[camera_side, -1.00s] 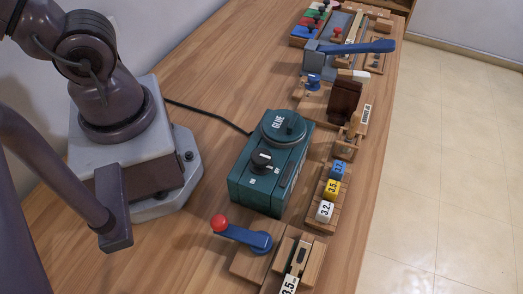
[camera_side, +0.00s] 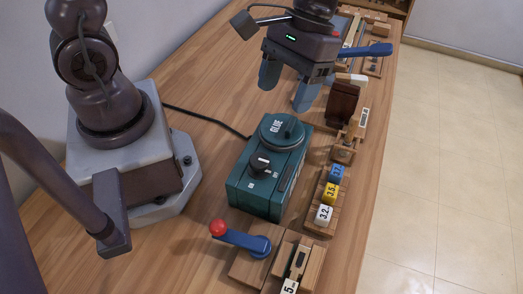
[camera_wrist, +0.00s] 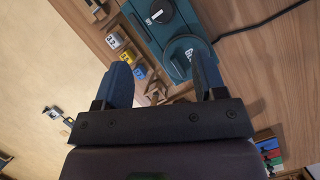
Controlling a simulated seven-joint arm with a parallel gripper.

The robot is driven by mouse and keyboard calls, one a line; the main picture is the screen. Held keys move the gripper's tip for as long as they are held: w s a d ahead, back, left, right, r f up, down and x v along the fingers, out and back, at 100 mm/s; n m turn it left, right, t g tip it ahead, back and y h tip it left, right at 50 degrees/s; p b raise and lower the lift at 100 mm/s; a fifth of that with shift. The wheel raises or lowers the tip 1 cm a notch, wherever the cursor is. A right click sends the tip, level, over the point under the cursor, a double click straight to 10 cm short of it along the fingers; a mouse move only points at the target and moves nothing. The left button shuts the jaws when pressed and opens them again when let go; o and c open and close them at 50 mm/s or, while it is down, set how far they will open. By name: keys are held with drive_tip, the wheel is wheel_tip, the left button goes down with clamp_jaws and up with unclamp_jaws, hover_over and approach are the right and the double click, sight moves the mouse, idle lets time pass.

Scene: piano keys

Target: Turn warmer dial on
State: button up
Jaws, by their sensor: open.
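The teal glue warmer (camera_side: 268,180) stands on the wooden table. Its round lid (camera_side: 282,130) is marked GLUE, and its black dial (camera_side: 261,161) sits on the front part of the top. In the wrist view the warmer (camera_wrist: 150,38) is beyond the fingers, with the dial (camera_wrist: 158,14) near the top edge and the lid (camera_wrist: 186,56) close to the right finger. My gripper (camera_side: 287,92) has its blue fingers apart and empty. It hangs above the table behind the warmer, not touching it. The dial's marks are too small to read.
A row of numbered blocks (camera_side: 328,192) lies right of the warmer. A blue lever with a red knob (camera_side: 240,238) stands in front. A dark brown block (camera_side: 342,101) and a blue-handled tool (camera_side: 366,50) are near my gripper. A black cable (camera_side: 205,116) runs behind the warmer.

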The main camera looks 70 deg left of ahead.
sight(260, 159)
drive_tip(key=x, duration=1.3)
drive_tip(key=shift+s+a, duration=0.1)
drive_tip(key=shift+s, duration=0.05)
drive_tip(key=shift+r, duration=0.1)
drive_tip(key=shift+c, duration=0.4)
drive_tip(key=c, duration=0.8)
